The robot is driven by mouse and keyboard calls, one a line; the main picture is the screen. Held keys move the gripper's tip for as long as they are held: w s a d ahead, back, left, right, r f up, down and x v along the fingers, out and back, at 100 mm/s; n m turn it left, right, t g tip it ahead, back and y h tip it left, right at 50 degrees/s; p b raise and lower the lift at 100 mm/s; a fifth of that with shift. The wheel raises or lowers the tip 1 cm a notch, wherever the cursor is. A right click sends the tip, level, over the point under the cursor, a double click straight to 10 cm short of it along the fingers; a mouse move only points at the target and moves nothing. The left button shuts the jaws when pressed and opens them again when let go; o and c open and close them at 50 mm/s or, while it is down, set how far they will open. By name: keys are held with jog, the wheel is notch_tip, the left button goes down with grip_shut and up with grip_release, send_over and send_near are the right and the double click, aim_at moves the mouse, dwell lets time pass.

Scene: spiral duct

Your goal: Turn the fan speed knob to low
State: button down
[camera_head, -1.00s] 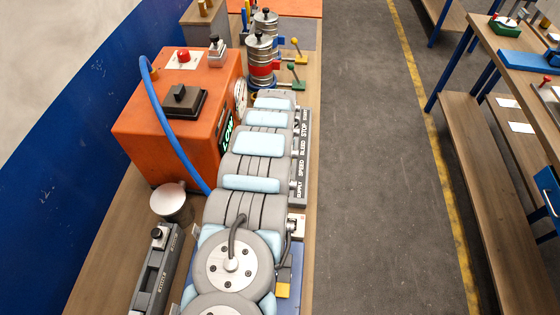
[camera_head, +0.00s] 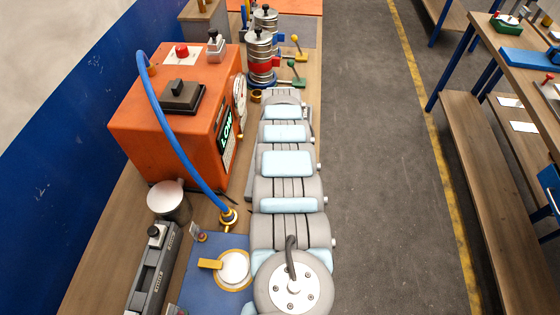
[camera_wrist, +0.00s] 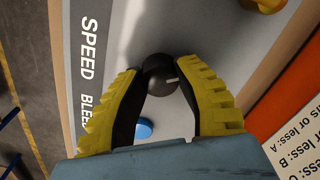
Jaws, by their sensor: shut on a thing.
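In the wrist view a round black knob (camera_wrist: 158,72) with a short white mark, pointing right in the picture, stands on a grey panel (camera_wrist: 180,30). The word SPEED is printed on the dark strip beside it, with part of BLEED below. My gripper (camera_wrist: 163,78) has its two yellow-ridged fingers on either side of the knob and is shut on it. The fingers hide part of the knob's sides. In the head view my arm covers the panel and knob, and the gripper is hidden.
An orange box (camera_head: 165,110) with a LOW display and a blue hose (camera_head: 165,125) stands left of my arm. A blue button (camera_wrist: 144,128) lies close to the fingers in the wrist view. Weights (camera_head: 262,55) and levers stand behind. The floor aisle right is clear.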

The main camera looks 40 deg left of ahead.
jog(key=n+b, duration=0.1)
jog(key=n, duration=0.1)
jog(key=n+b, duration=0.1)
jog(key=n, duration=0.1)
jog(key=n+b, duration=0.2)
jog(key=shift+f, duration=0.25)
jog(key=n+b, duration=0.3)
jog(key=n, duration=0.3)
jog(key=shift+n, duration=0.3)
jog(key=n+b, duration=0.2)
jog(key=n, duration=0.4)
jog(key=shift+n+b, duration=0.3)
jog(key=shift+b, duration=0.05)
jog(key=n+b, duration=0.1)
jog(key=n, duration=0.5)
jog(key=shift+r+b, duration=0.15)
jog(key=shift+b, duration=0.2)
jog(key=shift+n, duration=0.3)
jog(key=c, duration=0.6)
grip_release()
jog(key=shift+c, duration=0.2)
jog(key=shift+r, duration=0.2)
